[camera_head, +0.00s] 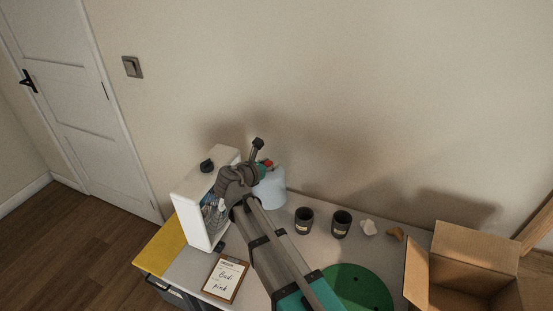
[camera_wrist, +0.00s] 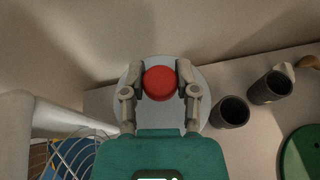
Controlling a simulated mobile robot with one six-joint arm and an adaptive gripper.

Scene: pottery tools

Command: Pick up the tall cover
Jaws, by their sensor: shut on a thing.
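The red round cover (camera_wrist: 160,83) is between the two fingers of my gripper (camera_wrist: 160,68) in the wrist view. The fingers are shut on its sides. Below it is the pale round top of a white container (camera_wrist: 204,88). In the head view the red cover (camera_head: 268,162) shows as a small patch behind my gripper, above the white container (camera_head: 271,192) near the wall. My wrist hides part of both. I cannot tell whether the cover rests on the container or is clear of it.
A white open-fronted case (camera_head: 193,217) stands close to the left of my arm. Two dark cups (camera_head: 341,224) stand to the right. A green disc (camera_head: 358,288), a clipboard (camera_head: 225,277) and an open cardboard box (camera_head: 470,262) are also there. The wall is close behind.

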